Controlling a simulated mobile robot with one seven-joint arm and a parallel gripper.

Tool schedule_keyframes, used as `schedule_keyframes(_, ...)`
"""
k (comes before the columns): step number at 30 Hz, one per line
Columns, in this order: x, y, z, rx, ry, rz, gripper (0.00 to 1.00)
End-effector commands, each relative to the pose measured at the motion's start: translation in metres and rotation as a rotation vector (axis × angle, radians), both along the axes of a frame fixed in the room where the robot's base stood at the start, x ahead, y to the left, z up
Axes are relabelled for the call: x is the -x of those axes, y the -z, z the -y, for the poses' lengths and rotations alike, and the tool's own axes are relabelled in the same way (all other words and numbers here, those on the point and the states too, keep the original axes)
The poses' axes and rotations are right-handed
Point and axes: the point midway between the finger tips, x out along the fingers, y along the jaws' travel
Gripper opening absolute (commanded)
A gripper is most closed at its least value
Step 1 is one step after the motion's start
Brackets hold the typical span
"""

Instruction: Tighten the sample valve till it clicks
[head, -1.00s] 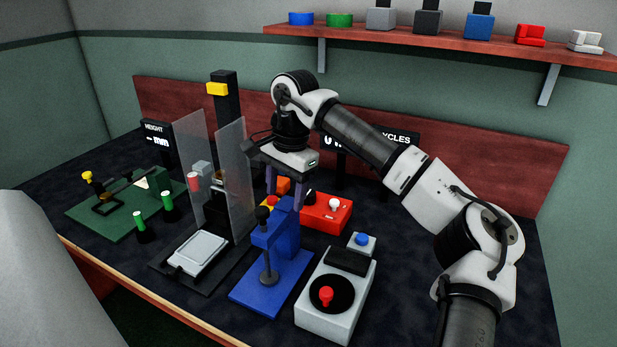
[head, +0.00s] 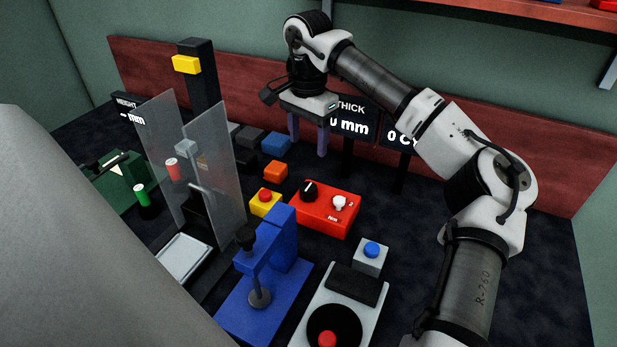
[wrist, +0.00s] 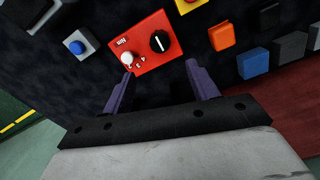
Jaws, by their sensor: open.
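No part is labelled as the sample valve, so I cannot tell which one it is. A red box (head: 324,210) marked "Nm" carries a black dial (head: 309,189) and a small white knob (head: 339,203). A grey unit (head: 366,316) has a black disc with a red knob (head: 327,340) at the picture's bottom edge. A blue stand (head: 262,262) holds a vertical black-topped screw (head: 246,238). My gripper (head: 308,138) is open and empty, raised behind the red box. In the wrist view, the red box (wrist: 145,44) lies beyond my parted fingers.
Clear upright panels (head: 185,160) around a scale stand left of the blue stand. A yellow box with a red button (head: 265,202), an orange block (head: 275,171) and several grey and blue blocks sit behind. Displays stand at the back. Dark bench is free right of the red box.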

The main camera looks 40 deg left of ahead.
Motion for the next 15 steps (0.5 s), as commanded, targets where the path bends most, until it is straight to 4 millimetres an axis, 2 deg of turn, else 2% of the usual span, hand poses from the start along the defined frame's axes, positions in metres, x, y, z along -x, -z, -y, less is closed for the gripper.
schedule_keyframes(15,0.001,0.101,0.000,0.000,0.000,-0.003,0.59)
